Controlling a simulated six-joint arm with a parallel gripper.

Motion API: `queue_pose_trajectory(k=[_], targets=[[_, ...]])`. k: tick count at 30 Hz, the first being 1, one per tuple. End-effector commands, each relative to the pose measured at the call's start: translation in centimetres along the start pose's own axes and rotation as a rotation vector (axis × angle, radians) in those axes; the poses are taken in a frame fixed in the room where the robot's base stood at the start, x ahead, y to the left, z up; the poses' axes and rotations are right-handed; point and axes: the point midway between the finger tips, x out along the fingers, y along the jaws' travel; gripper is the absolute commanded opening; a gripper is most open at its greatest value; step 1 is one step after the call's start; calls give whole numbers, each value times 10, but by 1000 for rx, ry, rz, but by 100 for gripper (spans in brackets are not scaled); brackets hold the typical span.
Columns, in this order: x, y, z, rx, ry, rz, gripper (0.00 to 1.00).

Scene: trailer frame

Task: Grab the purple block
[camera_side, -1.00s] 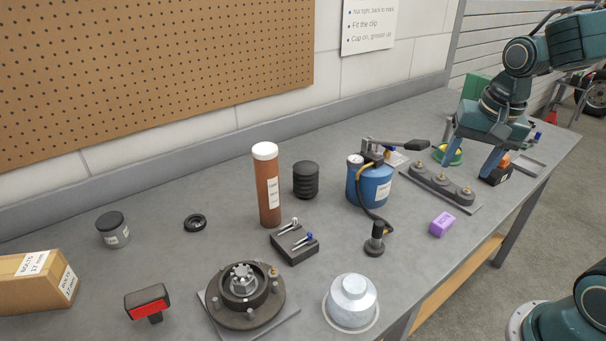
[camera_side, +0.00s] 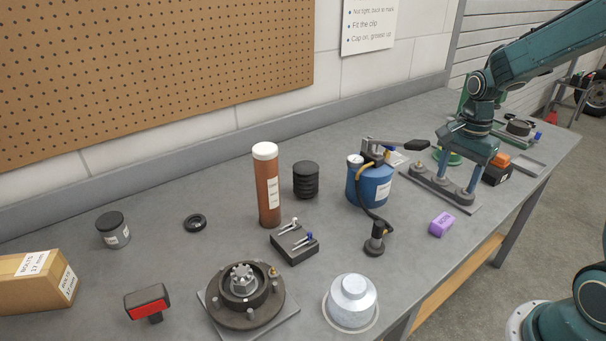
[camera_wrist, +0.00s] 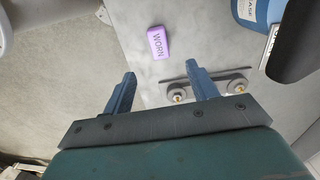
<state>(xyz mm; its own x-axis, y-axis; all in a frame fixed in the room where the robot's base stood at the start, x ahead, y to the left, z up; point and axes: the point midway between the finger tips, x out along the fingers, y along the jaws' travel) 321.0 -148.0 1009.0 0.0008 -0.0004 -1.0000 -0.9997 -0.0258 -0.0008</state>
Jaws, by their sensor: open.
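The purple block (camera_side: 441,224) lies on the grey bench near its front edge, right of the middle. My gripper (camera_side: 455,184) is in the air near the dark plate with studs, behind and to the right of the block. In the wrist view my gripper (camera_wrist: 161,78) has its two blue fingers spread wide with nothing between them.
The dark studded plate (camera_side: 433,187) is under and beside my fingers. A blue grease pot (camera_side: 374,188) with a lever and hose stands left of it. A black box with an orange top (camera_side: 497,169) is to the right. The bench around the block is clear.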

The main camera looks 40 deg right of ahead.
Motion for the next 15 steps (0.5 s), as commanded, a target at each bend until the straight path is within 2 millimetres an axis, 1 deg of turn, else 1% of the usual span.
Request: queue_pose_trajectory(k=[5, 15], targets=[[14, 0, 0, -1, -2, 4, 58], [62, 1, 0, -2, -2, 5, 58]])
